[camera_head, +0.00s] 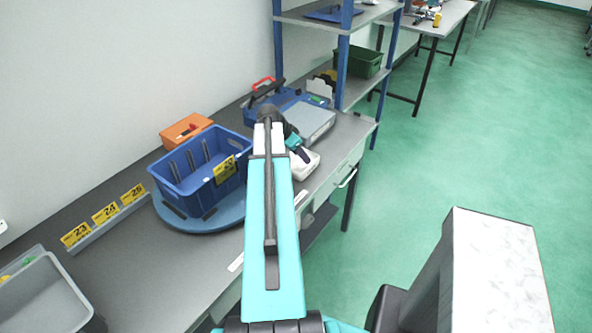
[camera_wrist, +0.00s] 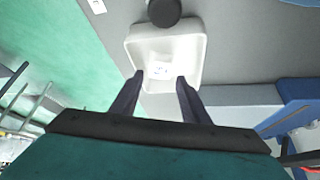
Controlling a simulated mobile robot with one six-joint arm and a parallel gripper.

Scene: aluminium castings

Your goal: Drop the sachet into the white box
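The white box (camera_head: 309,168) stands on the grey bench near its front edge, right of my forearm. In the wrist view the white box (camera_wrist: 193,48) lies below and beyond my fingertips, open side up. In the head view my gripper (camera_head: 301,152) is small and partly hidden by my arm.
A blue crate (camera_head: 183,190) stands on a round blue board (camera_head: 174,222) left of my arm. A dark round object (camera_wrist: 163,12) is at the box's far rim. A blue shelf post (camera_head: 342,72) rises behind.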

